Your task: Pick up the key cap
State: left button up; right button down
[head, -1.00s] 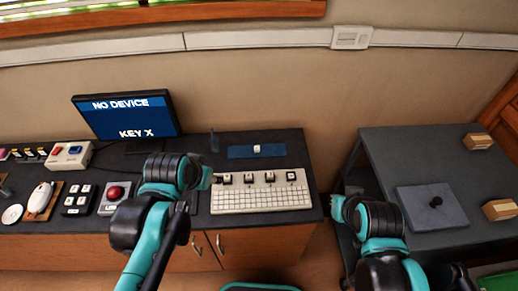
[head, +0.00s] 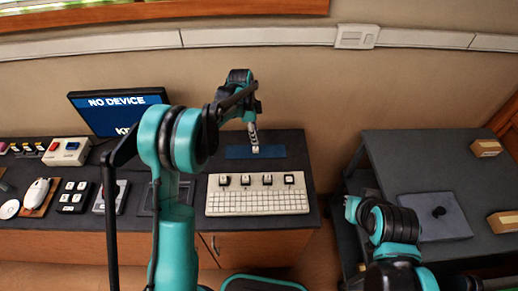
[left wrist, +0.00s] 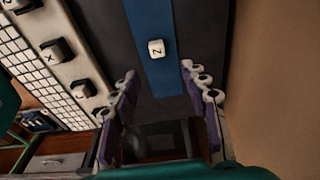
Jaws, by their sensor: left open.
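A white key cap (head: 256,149) lies on the blue mat (head: 235,152) behind the keyboard. In the left wrist view the key cap (left wrist: 156,48) shows a letter that reads as Z or a turned N. My left gripper (head: 254,138) is open above the mat, its fingers pointing down near the cap. In the left wrist view the fingertips of my left gripper (left wrist: 159,75) are apart, with nothing between them, and the cap lies beyond them. My right gripper (head: 351,208) is by the grey table's left edge; its fingers are not clear.
The white keyboard (head: 257,201) carries a row of raised caps, one marked X (left wrist: 54,51). The monitor (head: 100,112) is partly hidden by my left arm. A grey table (head: 400,160) stands at right, with a gap between it and the desk.

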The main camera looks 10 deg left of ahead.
aim_at(256, 148)
pick_arm(q)
notch_tip(256, 148, down, 3)
jog(key=shift+d+r+b, duration=0.1)
jog(key=shift+d+b, duration=0.05)
jog(key=shift+b, duration=0.3)
notch_tip(256, 148, down, 5)
jog(key=shift+s+f+b, duration=0.1)
jog(key=shift+f+b, duration=0.1)
jog(key=shift+b, duration=0.9)
jog(key=shift+r, duration=0.1)
jog(key=shift+c, duration=0.3)
jog(key=c, duration=0.7)
